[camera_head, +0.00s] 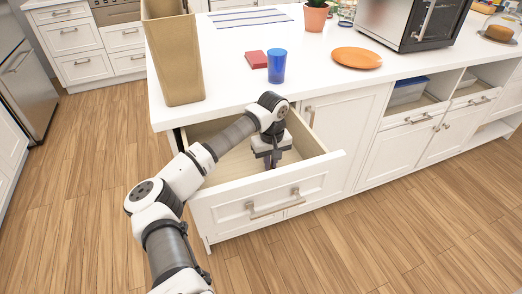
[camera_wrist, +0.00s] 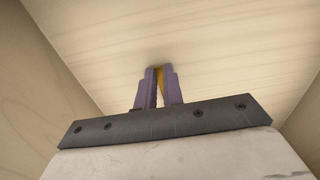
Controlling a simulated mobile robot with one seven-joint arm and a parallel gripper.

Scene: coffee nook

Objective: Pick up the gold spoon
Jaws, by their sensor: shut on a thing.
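My gripper (camera_head: 271,163) reaches down into the open drawer (camera_head: 318,165) of the white island. In the wrist view its two purple fingers (camera_wrist: 158,88) are close together over the pale wooden drawer floor. A narrow gold piece, the gold spoon (camera_wrist: 159,77), shows between the fingers, and they are shut on it. Most of the spoon is hidden behind the fingers. I cannot tell whether it touches the drawer floor. The spoon cannot be made out in the head view.
The drawer walls (camera_wrist: 45,75) stand close around my gripper. On the countertop above are a tan bin (camera_head: 172,60), a red block (camera_head: 256,59), a blue cup (camera_head: 277,66), an orange plate (camera_head: 357,57) and a dark-fronted appliance (camera_head: 412,22).

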